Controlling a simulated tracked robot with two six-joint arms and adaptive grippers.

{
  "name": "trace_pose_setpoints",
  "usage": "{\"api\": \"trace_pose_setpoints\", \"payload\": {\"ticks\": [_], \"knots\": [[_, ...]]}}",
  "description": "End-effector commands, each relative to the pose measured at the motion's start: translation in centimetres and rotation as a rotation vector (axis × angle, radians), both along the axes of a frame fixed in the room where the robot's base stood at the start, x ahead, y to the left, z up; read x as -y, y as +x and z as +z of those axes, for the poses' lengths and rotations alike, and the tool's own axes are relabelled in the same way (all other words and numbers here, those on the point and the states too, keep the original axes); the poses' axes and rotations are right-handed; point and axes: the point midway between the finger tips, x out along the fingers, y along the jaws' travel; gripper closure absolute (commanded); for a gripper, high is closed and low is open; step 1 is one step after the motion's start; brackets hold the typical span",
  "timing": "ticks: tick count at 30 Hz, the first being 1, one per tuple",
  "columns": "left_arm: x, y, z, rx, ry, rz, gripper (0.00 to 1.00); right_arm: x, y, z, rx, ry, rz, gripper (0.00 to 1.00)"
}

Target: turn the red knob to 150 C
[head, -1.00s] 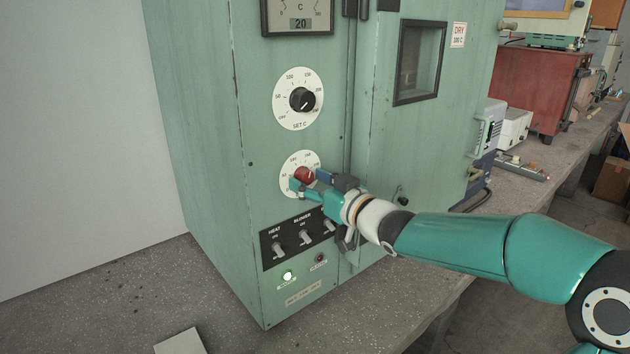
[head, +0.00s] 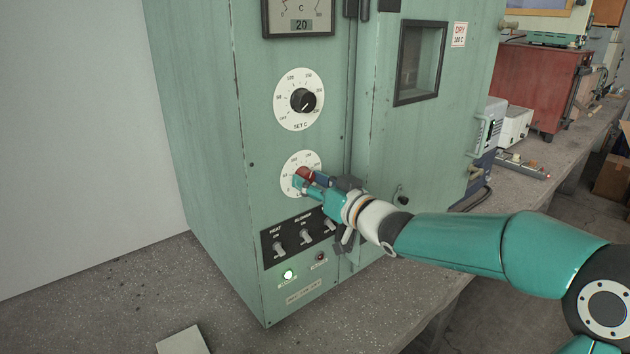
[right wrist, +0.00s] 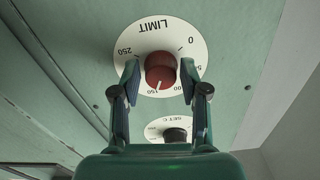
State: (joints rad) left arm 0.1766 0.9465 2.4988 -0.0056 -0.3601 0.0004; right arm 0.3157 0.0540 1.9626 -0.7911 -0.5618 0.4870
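The red knob (head: 304,173) sits on the lower white dial (head: 289,184) of the green oven cabinet. In the right wrist view, the red knob (right wrist: 161,70) is on the dial marked LIMIT (right wrist: 152,28), which appears upside down. A pale line on its face points toward the picture's bottom, near a partly hidden 150 mark. My right gripper (head: 310,181) is at the knob in the head view. In the wrist view its fingers (right wrist: 160,76) stand on either side of the knob, with narrow gaps visible. They partly hide the scale. My left gripper is out of view.
The black SET C knob (head: 303,100) is above the red one. Below is a black switch panel (head: 292,240) with HEAT and BLOWER toggles and a lit green lamp (head: 288,275). The oven door handle (head: 480,137) sticks out at the right.

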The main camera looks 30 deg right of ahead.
Motion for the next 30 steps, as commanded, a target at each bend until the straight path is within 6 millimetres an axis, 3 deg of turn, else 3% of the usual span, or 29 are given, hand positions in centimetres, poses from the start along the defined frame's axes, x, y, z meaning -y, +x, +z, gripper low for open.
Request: {"api": "trace_pose_setpoints", "payload": {"ticks": [14, 20, 30], "knots": [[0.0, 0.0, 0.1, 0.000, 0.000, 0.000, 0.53, 0.1, -0.6, 0.1, 0.001, -0.001, -0.001, 0.41], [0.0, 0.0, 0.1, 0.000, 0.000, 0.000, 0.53, 0.3, -3.5, 0.1, 0.001, -0.002, -0.003, 0.41], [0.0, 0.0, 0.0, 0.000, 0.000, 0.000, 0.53, 0.9, -9.9, 0.0, 0.001, -0.002, -0.004, 0.41]]}}
